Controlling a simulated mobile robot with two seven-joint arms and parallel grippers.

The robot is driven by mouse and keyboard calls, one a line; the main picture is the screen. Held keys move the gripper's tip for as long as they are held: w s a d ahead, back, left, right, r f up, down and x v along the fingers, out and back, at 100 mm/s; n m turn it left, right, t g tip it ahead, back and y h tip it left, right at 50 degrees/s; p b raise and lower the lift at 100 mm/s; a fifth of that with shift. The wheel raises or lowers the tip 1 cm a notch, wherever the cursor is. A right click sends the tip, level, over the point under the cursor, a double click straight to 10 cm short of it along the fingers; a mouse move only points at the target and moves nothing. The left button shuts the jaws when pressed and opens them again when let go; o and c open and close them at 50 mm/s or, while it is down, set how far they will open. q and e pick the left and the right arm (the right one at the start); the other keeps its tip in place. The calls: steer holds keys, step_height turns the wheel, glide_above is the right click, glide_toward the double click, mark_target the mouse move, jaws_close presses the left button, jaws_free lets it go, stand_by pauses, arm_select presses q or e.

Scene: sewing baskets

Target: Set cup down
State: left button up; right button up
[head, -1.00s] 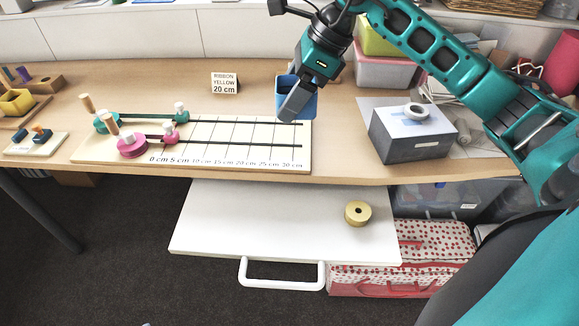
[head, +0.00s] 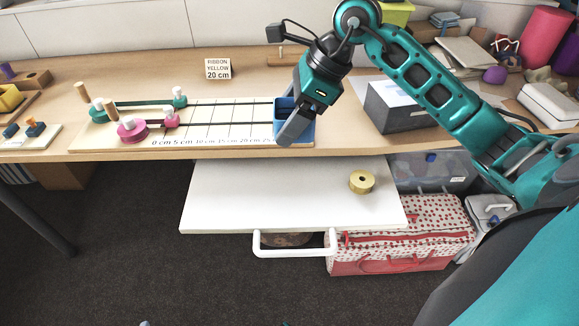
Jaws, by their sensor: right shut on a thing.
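A blue cup (head: 307,129) is at the right end of the measuring board. My right gripper (head: 290,132) is shut on it, and its dark finger covers part of the cup's front. The cup looks upright; I cannot tell whether its base touches the board. The white measuring board (head: 215,112) has centimetre marks, two dark tracks, and a green spool (head: 112,106) and a pink spool (head: 132,130) at its left end. My left gripper is not in view.
A sign (head: 217,69) reading "RIBBON YELLOW 20 cm" stands behind the board. A grey box (head: 402,108) stands to the right. A white pull-out shelf (head: 270,195) below holds a yellow ribbon roll (head: 361,182). Wooden holders (head: 30,80) are at the left.

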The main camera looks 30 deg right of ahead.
steer(key=b, duration=0.2)
glide_above(280, 187)
steer(key=s+d, duration=0.1)
steer(key=d, duration=0.1)
steer(key=f, duration=1)
steer(key=shift+s+a+f, duration=0.1)
steer(key=shift+a+f, duration=0.1)
steer(key=shift+f, duration=0.6)
steer(key=shift+f+b, duration=0.3)
steer(key=shift+f, duration=0.05)
step_height(280, 187, down, 3)
steer(key=shift+f+b, duration=0.2)
steer(key=shift+b, duration=0.25)
steer(key=shift+f, duration=0.15)
steer(key=o, duration=0.8)
steer(key=shift+c, duration=0.2)
